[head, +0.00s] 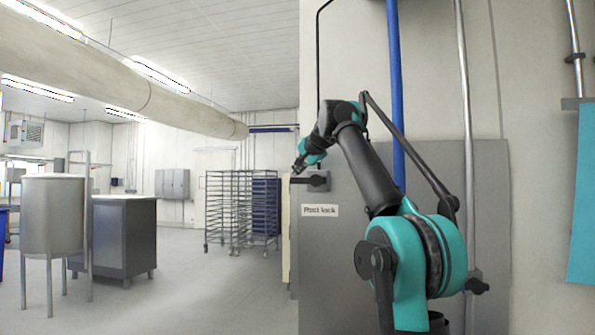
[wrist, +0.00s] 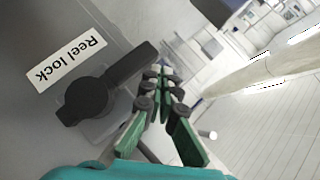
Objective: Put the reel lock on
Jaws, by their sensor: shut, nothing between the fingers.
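The reel lock is a black rotary handle (head: 314,181) on a grey panel, above a white label (head: 320,210) that reads "Reel lock". Its lever lies level and points left in the head view. In the wrist view the round hub and lever (wrist: 90,99) show clearly, with the label (wrist: 66,65) beside them. My gripper (head: 297,170) is just above the lever's free end in the head view. In the wrist view my gripper (wrist: 160,72) is shut and empty, its tips close to the lever's end. I cannot tell whether they touch it.
The grey panel (head: 350,260) stands on a pale wall, with a blue pipe (head: 394,80) and a metal pipe (head: 466,100) running up it. Wheeled racks (head: 230,215), a metal tank (head: 53,218) and a grey cabinet (head: 120,240) stand farther left. The floor between is clear.

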